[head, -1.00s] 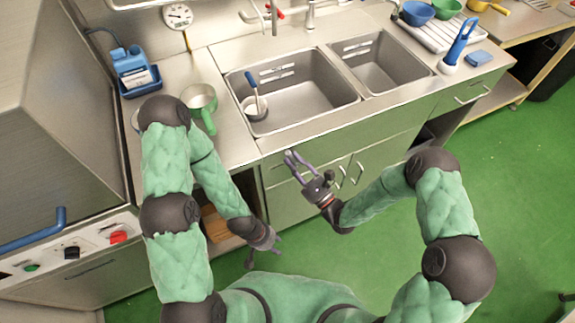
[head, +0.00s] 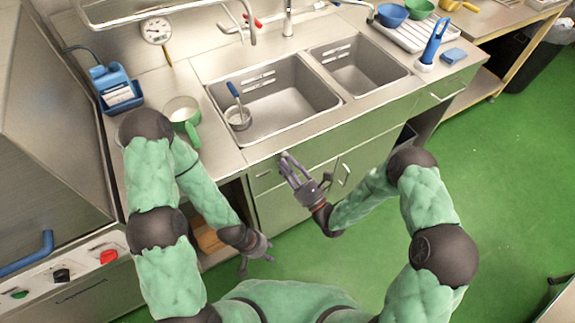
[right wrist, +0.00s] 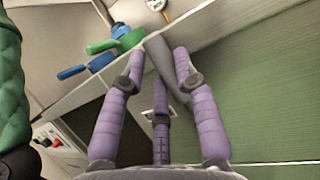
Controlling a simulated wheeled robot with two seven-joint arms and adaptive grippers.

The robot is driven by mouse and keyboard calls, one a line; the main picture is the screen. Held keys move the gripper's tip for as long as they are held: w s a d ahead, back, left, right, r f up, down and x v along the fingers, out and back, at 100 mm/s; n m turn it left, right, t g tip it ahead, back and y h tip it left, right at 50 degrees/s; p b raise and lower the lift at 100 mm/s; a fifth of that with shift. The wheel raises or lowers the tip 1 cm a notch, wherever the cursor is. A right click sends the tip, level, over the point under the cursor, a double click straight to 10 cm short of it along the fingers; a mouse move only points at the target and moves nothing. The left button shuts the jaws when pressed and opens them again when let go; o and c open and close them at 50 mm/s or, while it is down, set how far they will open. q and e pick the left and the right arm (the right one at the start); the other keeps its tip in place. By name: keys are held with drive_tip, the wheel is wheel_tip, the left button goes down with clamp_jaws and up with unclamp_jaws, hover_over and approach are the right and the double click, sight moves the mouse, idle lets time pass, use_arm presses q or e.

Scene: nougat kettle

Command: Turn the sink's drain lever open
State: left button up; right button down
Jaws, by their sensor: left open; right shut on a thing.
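The steel sink has a larger left basin (head: 290,100) and a smaller right basin (head: 360,72) in the head view. My right gripper (head: 287,165) is in front of the cabinet, just below the counter's front edge. In the right wrist view its purple fingers (right wrist: 160,80) are shut on a grey bar, which looks like the drain lever (right wrist: 160,62). The bar runs slantwise between them. In the head view the fingers hide most of the lever. My left gripper (head: 256,264) is open and empty, low in front of the cabinet.
A blue-handled pan (head: 238,118) is in the left basin. A blue canister (head: 110,80) stands at the back left. A blue brush (head: 433,45) and a rack with bowls are at the right. The green floor is clear.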

drive_tip(key=c, duration=0.9)
unclamp_jaws()
drive_tip(key=shift+d, duration=0.1)
drive_tip(key=shift+f, duration=0.1)
drive_tip(key=v, duration=1.2)
